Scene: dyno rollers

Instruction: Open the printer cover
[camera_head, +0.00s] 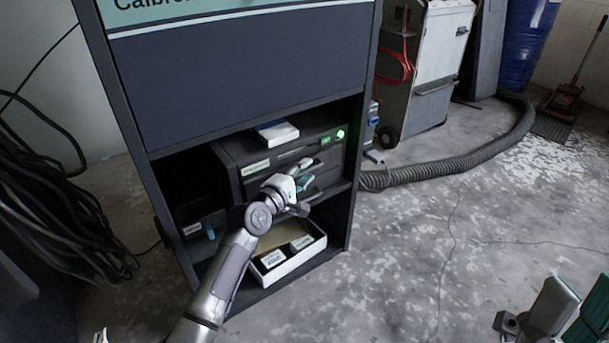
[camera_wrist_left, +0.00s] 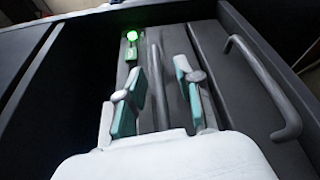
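The dark printer (camera_head: 245,150) sits on the middle shelf of the tall cabinet. A green light (camera_head: 340,134) glows at the right of its front and also shows in the left wrist view (camera_wrist_left: 132,36). My left gripper (camera_head: 302,178) is in front of the printer's face. In the left wrist view my left gripper (camera_wrist_left: 158,88) is open, its teal pads apart. A dark bar-like handle (camera_wrist_left: 155,70) lies between the fingers, with gaps visible on both sides. My right gripper (camera_head: 572,308) is at the lower right, its teal pads apart, away from the cabinet.
A second handle (camera_wrist_left: 268,85) is right of my fingers in the left wrist view. A white box (camera_head: 278,132) lies on the printer. An open carton (camera_head: 310,254) holds dark items below. A grey hose (camera_head: 450,166) crosses the floor.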

